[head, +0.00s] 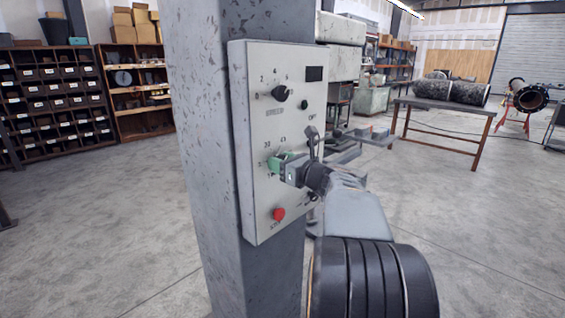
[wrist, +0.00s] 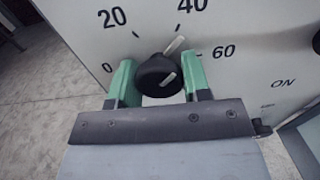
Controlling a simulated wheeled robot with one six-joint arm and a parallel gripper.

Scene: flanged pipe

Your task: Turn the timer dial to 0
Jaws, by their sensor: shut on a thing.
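The timer dial (wrist: 158,75) is a black knob on the panel, marked 0, 20, 40 and 60 in the wrist view. Its pale pointer line slants up and right, to the 40 side between 40 and 60. My gripper (wrist: 160,82) has its green fingers on either side of the knob and is shut on it. In the head view my gripper (head: 277,163) is at the middle of the control panel (head: 256,125) and hides the dial.
An upper black dial (head: 280,94), a dark display (head: 314,74), a toggle switch (head: 312,140) and a red button (head: 278,214) are on the same panel, on a grey column (head: 205,150). Shelves (head: 50,100) stand behind left, a table (head: 440,106) behind right. Open floor lies around.

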